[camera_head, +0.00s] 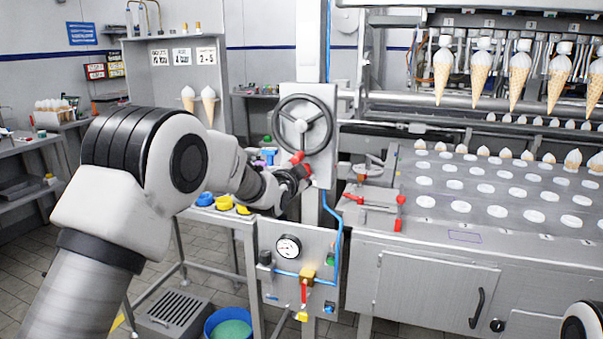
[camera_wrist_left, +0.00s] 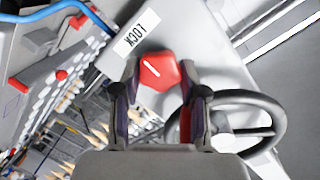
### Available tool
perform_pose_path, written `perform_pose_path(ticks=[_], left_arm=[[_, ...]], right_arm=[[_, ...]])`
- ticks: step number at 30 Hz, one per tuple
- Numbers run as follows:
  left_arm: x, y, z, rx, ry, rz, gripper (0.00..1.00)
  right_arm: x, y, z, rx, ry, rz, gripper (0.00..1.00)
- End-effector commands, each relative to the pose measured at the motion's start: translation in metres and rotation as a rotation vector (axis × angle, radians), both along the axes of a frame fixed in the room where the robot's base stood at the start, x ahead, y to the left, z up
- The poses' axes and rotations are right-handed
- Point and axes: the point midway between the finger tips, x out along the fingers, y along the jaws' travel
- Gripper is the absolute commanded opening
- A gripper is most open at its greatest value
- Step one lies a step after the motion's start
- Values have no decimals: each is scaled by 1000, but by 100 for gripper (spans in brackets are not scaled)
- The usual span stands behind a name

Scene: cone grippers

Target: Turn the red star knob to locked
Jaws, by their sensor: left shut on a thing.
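The red star knob (camera_wrist_left: 160,72) sits between the fingers of my left gripper (camera_wrist_left: 160,88) in the left wrist view, with a short white slanted line on its face. My left gripper is shut on it. A white label reading LOCK (camera_wrist_left: 130,34), upside down in this view, is on the grey panel beside the knob. In the head view the red knob (camera_head: 297,158) shows at the lower edge of the handwheel, and my left gripper (camera_head: 300,170) is partly hidden by its own wrist. My right gripper is out of view.
A dark handwheel (camera_head: 304,124) stands close above the knob and also shows beside my fingers in the left wrist view (camera_wrist_left: 243,125). A gauge panel (camera_head: 290,262) with a blue hose is below. A steel table (camera_head: 425,240) with red clamps is to the right.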

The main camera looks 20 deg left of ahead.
Motion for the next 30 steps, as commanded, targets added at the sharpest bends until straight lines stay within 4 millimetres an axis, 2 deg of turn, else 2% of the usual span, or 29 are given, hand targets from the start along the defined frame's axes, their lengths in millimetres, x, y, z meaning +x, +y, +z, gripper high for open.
perform_pose_path(ticks=[2, 3, 4, 13, 17, 20, 27, 30], left_arm=[[0, 0, -2, 1, 5, -1, 8], [0, 0, -2, 1, 4, -1, 57], [0, 0, -2, 1, 4, -1, 67], [0, 0, -1, 0, 1, 0, 67], [-10, 0, 1, 0, 1, 0, 67], [-29, 1, 4, -1, 1, 0, 67], [-90, 3, 11, -1, 4, 0, 67], [-108, 3, 13, -1, 3, 0, 67]], right_arm=[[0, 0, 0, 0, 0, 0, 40], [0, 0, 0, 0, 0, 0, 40], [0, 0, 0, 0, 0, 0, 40], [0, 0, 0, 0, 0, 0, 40], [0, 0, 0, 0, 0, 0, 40], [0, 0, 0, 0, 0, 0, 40], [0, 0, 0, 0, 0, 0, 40], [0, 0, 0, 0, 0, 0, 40]])
